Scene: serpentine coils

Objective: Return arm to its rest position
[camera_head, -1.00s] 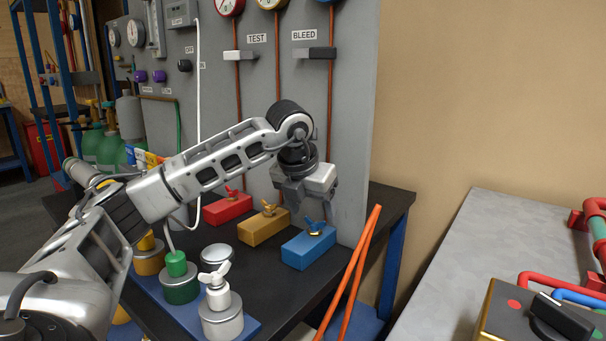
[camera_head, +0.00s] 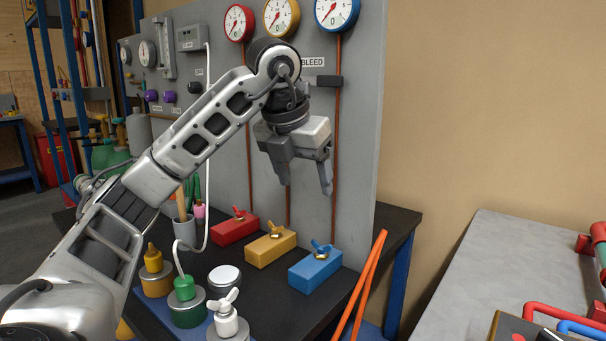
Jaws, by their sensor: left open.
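My left gripper (camera_head: 306,188) is open and empty. It hangs fingers down in front of the grey gauge panel (camera_head: 362,130), above the yellow block (camera_head: 268,251) and the blue block (camera_head: 312,274), touching neither. My left arm comes in from the lower left and bends down at the wrist. It hides part of the panel, including the area left of the BLEED label. My right gripper is not in view.
A red block (camera_head: 232,232) stands beside the yellow one on the black table (camera_head: 402,222). Canisters, including a green-capped one (camera_head: 186,305), stand at the front left. Orange bars (camera_head: 366,277) lean at the table's right. A grey bench (camera_head: 480,260) with red pipes is at right.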

